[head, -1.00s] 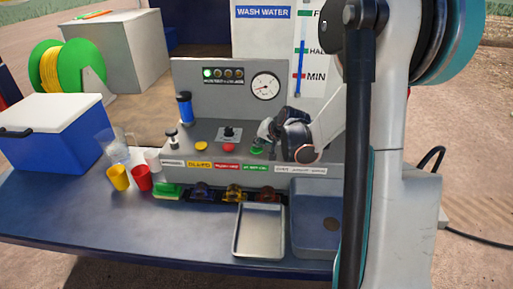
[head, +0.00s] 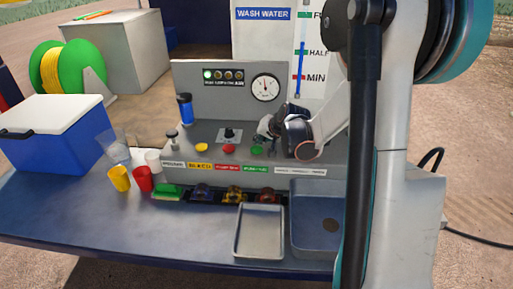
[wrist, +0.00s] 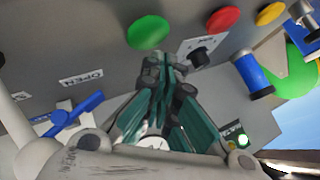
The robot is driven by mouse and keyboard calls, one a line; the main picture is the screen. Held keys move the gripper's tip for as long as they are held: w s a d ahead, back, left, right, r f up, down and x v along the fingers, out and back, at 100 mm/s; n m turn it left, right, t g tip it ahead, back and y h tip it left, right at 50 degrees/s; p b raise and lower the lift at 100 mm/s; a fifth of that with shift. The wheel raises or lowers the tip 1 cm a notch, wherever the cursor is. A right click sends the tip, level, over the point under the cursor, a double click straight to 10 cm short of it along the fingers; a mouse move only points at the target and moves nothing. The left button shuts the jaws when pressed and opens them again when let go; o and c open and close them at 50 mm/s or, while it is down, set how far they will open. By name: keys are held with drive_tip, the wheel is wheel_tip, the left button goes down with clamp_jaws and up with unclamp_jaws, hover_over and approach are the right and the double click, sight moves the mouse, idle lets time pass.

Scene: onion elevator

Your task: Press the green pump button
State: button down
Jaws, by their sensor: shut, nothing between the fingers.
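The green button (head: 257,151) is on the sloping top of the grey console (head: 205,132), right of the red button (head: 229,149). It shows in the wrist view as a green disc (wrist: 148,32) just beyond my fingertips. My gripper (head: 267,132) is just above and behind the green button in the head view. In the wrist view my gripper (wrist: 165,62) has its fingers together with nothing between them. The tips appear apart from the button, with a small gap in the picture.
A yellow button (head: 202,147) and black knob (head: 230,134) are nearby. A blue-handled valve (wrist: 75,115) is beside my fingers. A round gauge (head: 265,88) and a lit green lamp (head: 207,75) are on the back panel.

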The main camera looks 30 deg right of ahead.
sight(259, 147)
drive_tip(key=shift+r+p, duration=1.65)
drive_tip(key=shift+r, duration=0.95)
drive_tip(key=shift+f, duration=0.1)
